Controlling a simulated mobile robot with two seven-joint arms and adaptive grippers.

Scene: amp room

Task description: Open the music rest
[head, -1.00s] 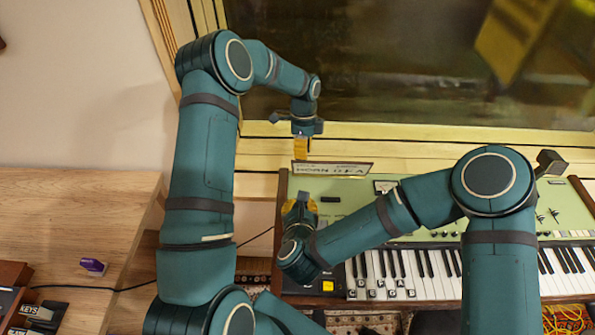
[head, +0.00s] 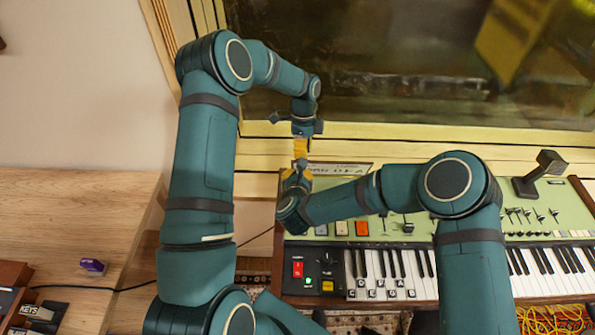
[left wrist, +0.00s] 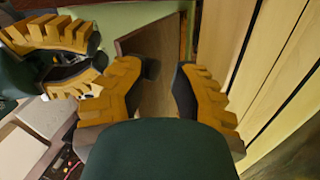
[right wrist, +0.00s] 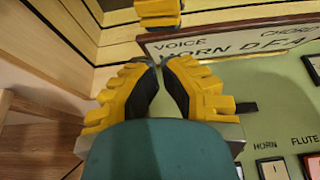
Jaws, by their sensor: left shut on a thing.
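The music rest (head: 345,167) is a pale wooden-edged panel with lettering at the back left of the green-topped organ (head: 335,185). Its lettered face and brown edge show in the right wrist view (right wrist: 225,42). My left gripper (head: 300,150) points down at the rest's left end. In the left wrist view its fingers (left wrist: 167,75) straddle the wooden panel (left wrist: 150,90) and are shut on it. My right gripper (head: 297,175) is just below, at the rest's lower left corner. In the right wrist view its fingertips (right wrist: 159,62) nearly meet, with nothing clearly between them.
Organ switches (right wrist: 272,168) and keys (head: 375,265) lie in front of the rest. A dark block on a stand (head: 545,168) is at the organ's back right. A window ledge (head: 450,150) runs behind. A wooden desk (head: 75,205) is at left.

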